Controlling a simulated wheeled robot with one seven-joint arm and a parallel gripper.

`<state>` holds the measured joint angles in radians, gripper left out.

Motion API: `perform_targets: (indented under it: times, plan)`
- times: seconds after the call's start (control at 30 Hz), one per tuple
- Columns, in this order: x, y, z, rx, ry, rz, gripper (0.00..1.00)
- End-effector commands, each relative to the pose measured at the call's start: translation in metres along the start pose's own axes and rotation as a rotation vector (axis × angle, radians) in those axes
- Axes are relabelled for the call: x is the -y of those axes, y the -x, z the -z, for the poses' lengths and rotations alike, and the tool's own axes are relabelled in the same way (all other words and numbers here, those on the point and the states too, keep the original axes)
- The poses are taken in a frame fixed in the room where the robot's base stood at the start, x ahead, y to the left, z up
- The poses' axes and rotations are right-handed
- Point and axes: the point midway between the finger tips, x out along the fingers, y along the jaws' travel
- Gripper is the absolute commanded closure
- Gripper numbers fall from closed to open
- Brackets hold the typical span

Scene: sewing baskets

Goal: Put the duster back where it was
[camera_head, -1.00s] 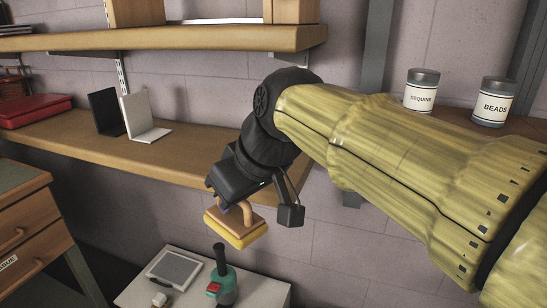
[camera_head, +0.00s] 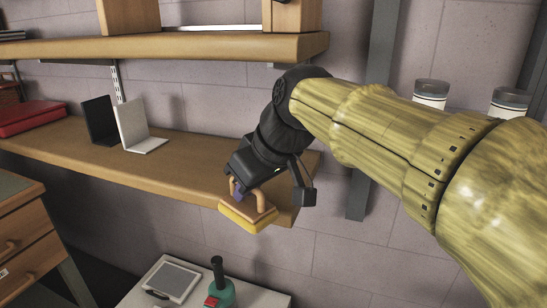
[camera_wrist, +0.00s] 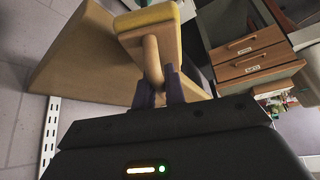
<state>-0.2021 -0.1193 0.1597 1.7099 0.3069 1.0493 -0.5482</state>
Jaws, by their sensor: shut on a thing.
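The duster (camera_head: 247,216) is a wooden block with a yellow pad and a curved wooden handle. My gripper (camera_head: 243,187) is shut on its handle and holds it in front of the right end of the lower wooden shelf (camera_head: 180,178). In the wrist view the duster (camera_wrist: 146,25) shows with its handle between the fingers of my gripper (camera_wrist: 160,92). The handle's far end and any contact between duster and shelf are hard to tell.
Black and white bookends (camera_head: 137,127) and a red case (camera_head: 30,116) stand on the lower shelf. Its right half looks clear. An upper shelf (camera_head: 200,47) hangs above. A white table (camera_head: 150,290) with a tablet and a green tool (camera_head: 221,291) is below. Drawers (camera_head: 25,240) stand at left.

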Motion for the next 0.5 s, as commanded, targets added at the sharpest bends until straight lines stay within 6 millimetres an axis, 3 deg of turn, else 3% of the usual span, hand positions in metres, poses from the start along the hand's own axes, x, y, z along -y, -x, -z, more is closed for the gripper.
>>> perform_targets:
  times: [0.3,0.5]
  plan:
    - [-0.065,-0.012,0.024,0.001,-0.003,0.0,1.0]
    - [-0.082,-0.017,0.03,-0.001,0.001,0.0,1.0]
